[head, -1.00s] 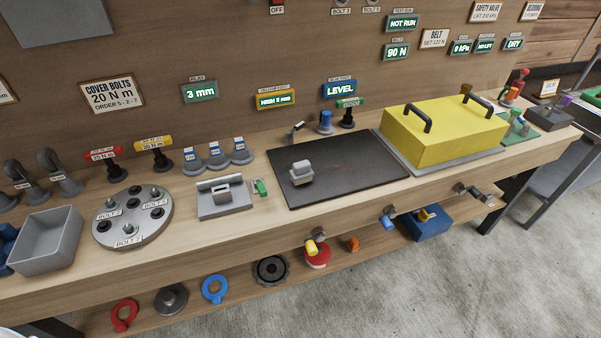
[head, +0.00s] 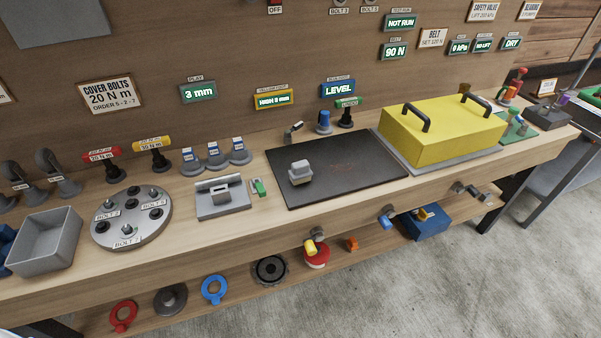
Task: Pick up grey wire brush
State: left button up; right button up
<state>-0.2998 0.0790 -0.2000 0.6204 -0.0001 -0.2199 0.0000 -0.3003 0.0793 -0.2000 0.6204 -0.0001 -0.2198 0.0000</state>
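A small grey block with a raised, lighter top (head: 301,172) stands on the left part of the black mat (head: 350,183). It looks like the grey wire brush, but bristles are too small to make out. It stands clear of other things on the mat. Neither of my grippers is in view.
A yellow box with two black handles (head: 436,138) stands right of the mat. Left of the mat are a grey fixture (head: 222,203), a round bolt plate (head: 158,222) and a grey bin (head: 42,250). A lower shelf holds rings and a blue box (head: 425,226). Most of the mat is bare.

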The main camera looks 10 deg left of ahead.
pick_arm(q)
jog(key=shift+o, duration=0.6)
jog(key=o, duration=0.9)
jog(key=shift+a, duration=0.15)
